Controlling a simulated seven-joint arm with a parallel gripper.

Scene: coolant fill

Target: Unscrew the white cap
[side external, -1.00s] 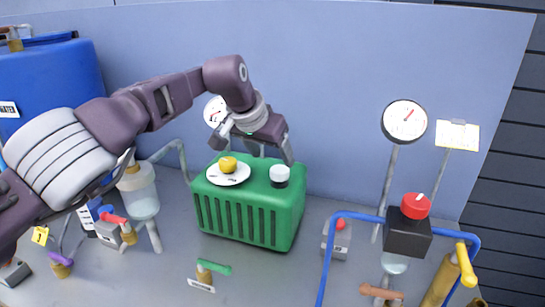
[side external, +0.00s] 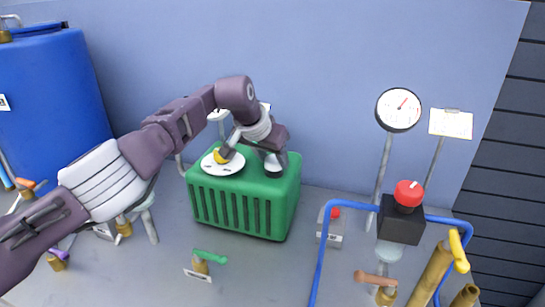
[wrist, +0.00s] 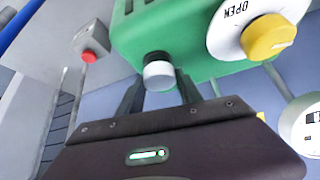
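The white cap (wrist: 158,75) sits on a short black neck on the green box (wrist: 190,62). In the side view the cap (side external: 272,168) is partly hidden by my gripper (side external: 252,158) at the top of the box. In the wrist view my gripper (wrist: 160,84) is open, with one finger on each side of the cap. I see a gap beside the cap, so the fingers do not look closed on it.
A yellow knob (wrist: 268,38) on a white dial marked OPEN stands beside the cap, close to one finger in the side view. A gauge (side external: 399,110), a red knob (side external: 408,193) and blue pipe (side external: 325,250) stand to the right.

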